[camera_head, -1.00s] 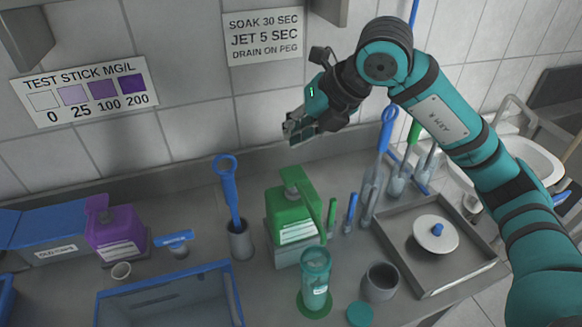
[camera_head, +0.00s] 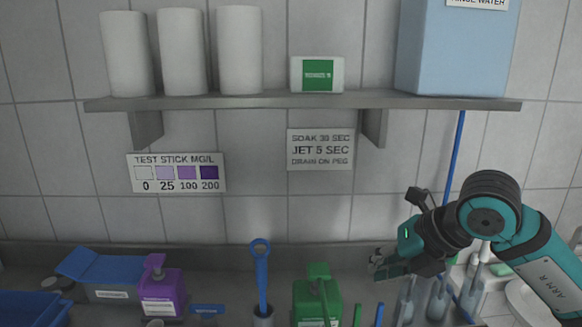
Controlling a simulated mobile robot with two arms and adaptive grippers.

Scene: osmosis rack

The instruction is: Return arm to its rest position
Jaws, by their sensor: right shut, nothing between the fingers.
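My right arm (camera_head: 545,262) comes in from the lower right of the head view. Its gripper (camera_head: 376,265) is shut and empty, pointing left. It appears above the counter, to the right of the green bottle (camera_head: 318,299) and in front of the tiled wall. My left arm and gripper are not in view.
Upright tools stand below the right gripper. A wall shelf (camera_head: 280,101) holds white rolls (camera_head: 182,52) and a blue water tank (camera_head: 455,48).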

